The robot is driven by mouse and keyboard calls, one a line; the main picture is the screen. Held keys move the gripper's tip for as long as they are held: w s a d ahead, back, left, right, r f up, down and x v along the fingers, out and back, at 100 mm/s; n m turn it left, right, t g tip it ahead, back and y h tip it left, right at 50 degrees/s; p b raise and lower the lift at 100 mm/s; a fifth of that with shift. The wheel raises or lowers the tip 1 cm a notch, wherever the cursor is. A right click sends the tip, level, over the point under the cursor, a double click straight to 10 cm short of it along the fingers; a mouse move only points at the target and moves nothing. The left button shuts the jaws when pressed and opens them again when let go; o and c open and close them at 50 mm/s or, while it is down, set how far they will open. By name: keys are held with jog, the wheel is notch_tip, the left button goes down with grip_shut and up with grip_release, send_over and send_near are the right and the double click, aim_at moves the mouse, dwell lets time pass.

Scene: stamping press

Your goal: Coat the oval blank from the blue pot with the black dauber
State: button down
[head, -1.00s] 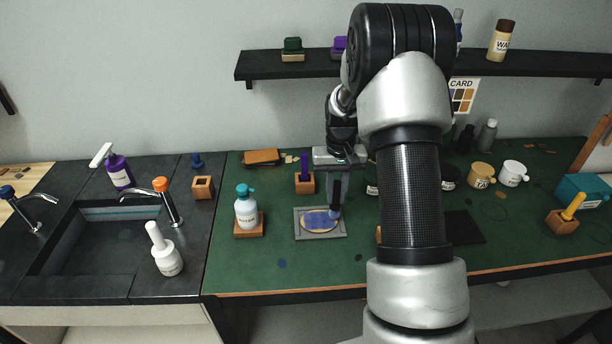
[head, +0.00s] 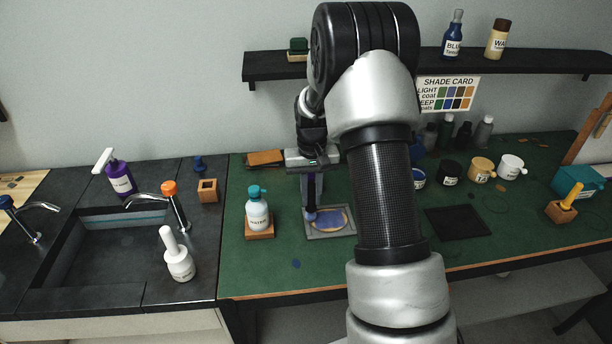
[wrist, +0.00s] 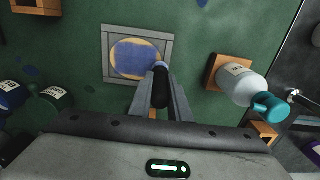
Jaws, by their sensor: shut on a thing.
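My gripper (head: 312,172) is shut on the black dauber (head: 312,193), which points down with its blue-stained tip at the left side of the oval blank (head: 331,219). The wrist view shows the dauber (wrist: 160,86) between my fingers, its tip over the blank's edge (wrist: 137,59); whether it touches, I cannot tell.
A water bottle (head: 257,212) on a wooden block stands close left of the frame. Black (head: 449,172), tan (head: 481,171) and white (head: 512,167) pots line the back right. A dark mat (head: 457,222) lies bare at right. The sink is at left.

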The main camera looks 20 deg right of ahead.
aim_at(313, 183)
notch_tip(313, 183, up, 2)
jog(key=shift+r, duration=0.15)
jog(key=shift+d+r+p, duration=0.2)
jog(key=shift+r+p, duration=0.5)
jog(key=shift+r, duration=0.05)
jog(key=shift+r+p, duration=1.25)
jog(key=shift+r, duration=0.85)
jog(key=shift+s, duration=0.1)
